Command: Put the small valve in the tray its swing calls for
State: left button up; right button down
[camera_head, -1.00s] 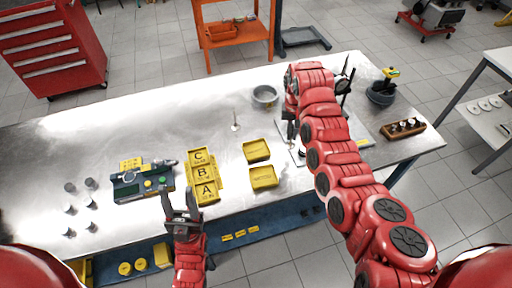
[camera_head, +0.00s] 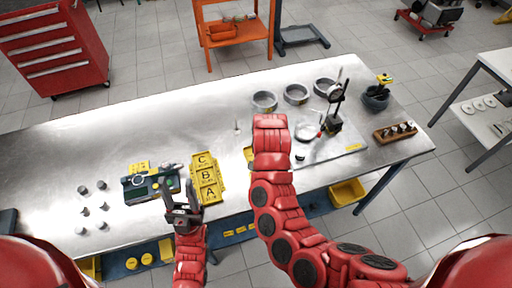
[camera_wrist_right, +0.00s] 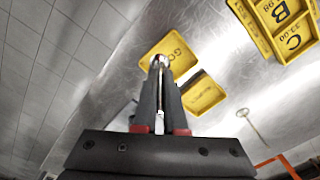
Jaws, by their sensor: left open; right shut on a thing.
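The fingertips overlap a small yellow tray (camera_wrist_right: 178,45) whose label starts "GO"; contact cannot be told. A second yellow tray (camera_wrist_right: 203,93) lies beside it, its label too small to read. In the head view my right arm covers most of these trays. Another valve (camera_wrist_right: 250,127) is on the bare table. My left gripper (camera_head: 181,214) is open and empty near the table's front edge.
Several grey cylinders (camera_head: 84,190) stand left. A dial gauge stand (camera_head: 335,115), grey bowls (camera_head: 296,94) and a wooden rack (camera_head: 395,133) are right. The table's left back is clear.

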jog(key=w+b, duration=0.1)
jog(key=w, duration=0.2)
jog(key=w+a+f+b, duration=0.1)
jog(key=w+b, duration=0.1)
jog(key=w, duration=0.1)
jog(key=w+a+b, duration=0.1)
jog(key=w+b, duration=0.1)
jog(key=w, duration=0.1)
jog(key=shift+w+a+f, duration=0.1)
jog(key=shift+w+f, duration=0.15)
jog(key=shift+f, duration=0.05)
jog(key=w+f+b, duration=0.2)
jog(key=b, duration=0.3)
jog(key=w+a+f+b, duration=0.1)
jog(key=w+b, duration=0.1)
jog(key=b, duration=0.3)
jog(key=shift+f+b, duration=0.3)
jog(key=shift+f, duration=0.05)
jog(key=shift+r, duration=0.2)
jog(key=shift+s+f, duration=0.1)
jog(key=shift+f, duration=0.15)
jog(key=c, duration=1)
grip_release()
